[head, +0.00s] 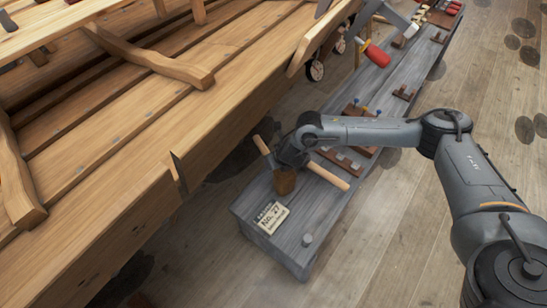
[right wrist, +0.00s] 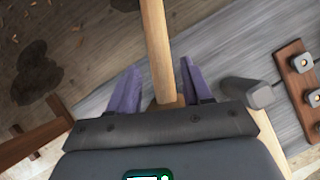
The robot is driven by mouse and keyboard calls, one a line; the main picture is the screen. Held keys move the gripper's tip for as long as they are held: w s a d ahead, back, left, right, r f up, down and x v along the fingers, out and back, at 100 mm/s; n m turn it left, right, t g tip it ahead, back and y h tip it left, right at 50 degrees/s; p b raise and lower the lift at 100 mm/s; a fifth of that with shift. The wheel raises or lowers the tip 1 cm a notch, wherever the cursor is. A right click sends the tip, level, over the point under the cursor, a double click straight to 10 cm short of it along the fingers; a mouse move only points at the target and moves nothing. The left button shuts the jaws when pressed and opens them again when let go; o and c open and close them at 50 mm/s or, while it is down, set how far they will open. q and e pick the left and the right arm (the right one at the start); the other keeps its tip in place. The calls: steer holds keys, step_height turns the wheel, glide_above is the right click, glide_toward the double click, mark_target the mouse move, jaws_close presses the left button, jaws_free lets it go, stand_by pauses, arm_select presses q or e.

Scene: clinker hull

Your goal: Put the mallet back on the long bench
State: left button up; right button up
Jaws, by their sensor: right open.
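The mallet has a brown head (head: 285,181) and a pale wooden handle (head: 262,146) that points up and left, past the edge of the grey long bench (head: 262,208). The head appears at the bench's near end; I cannot tell whether it rests on it. My right gripper (head: 285,163) is at the mallet. In the right wrist view the handle (right wrist: 156,45) runs between the two open, purple-grey fingers of the right gripper (right wrist: 160,88), with gaps on both sides. The mallet's head is hidden there. My left gripper is not in view.
A grey-headed hammer (right wrist: 247,95) lies close right of the gripper; its pale handle (head: 330,176) shows on the bench. A peg rack (head: 345,158), a label card (head: 270,217) and a grey stub (head: 307,239) are nearby. The wooden hull (head: 130,150) borders the left.

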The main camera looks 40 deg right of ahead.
steer(key=p+v, duration=0.4)
steer(key=v, duration=0.5)
steer(key=shift+s+r+p, duration=0.2)
steer(key=shift+r+p, duration=0.1)
steer(key=shift+r, duration=0.05)
steer(key=s+a+r+m+t+y, duration=0.15)
steer(key=a+m, duration=0.25)
steer(key=a, duration=0.4)
steer(key=s+a+m+y, duration=0.2)
steer(key=s+a+m, duration=0.1)
steer(key=a, duration=0.5)
steer(key=s+a+r+m+t+y, duration=0.15)
steer(key=a+m, duration=0.25)
steer(key=a, duration=0.4)
steer(key=s+d+f+m+g+h, duration=0.1)
steer(key=s+d+f+m+g, duration=0.1)
steer(key=s+d+m, duration=0.5)
steer(key=s+d+f+m+g+h, duration=0.2)
steer(key=s+d+m, duration=0.4)
steer(key=m, duration=0.7)
steer(key=shift+s+d+f+m+g+h, duration=0.35)
steer(key=shift+s+f+g, duration=0.25)
steer(key=shift+s+f, duration=0.35)
steer(key=shift+r, duration=0.25)
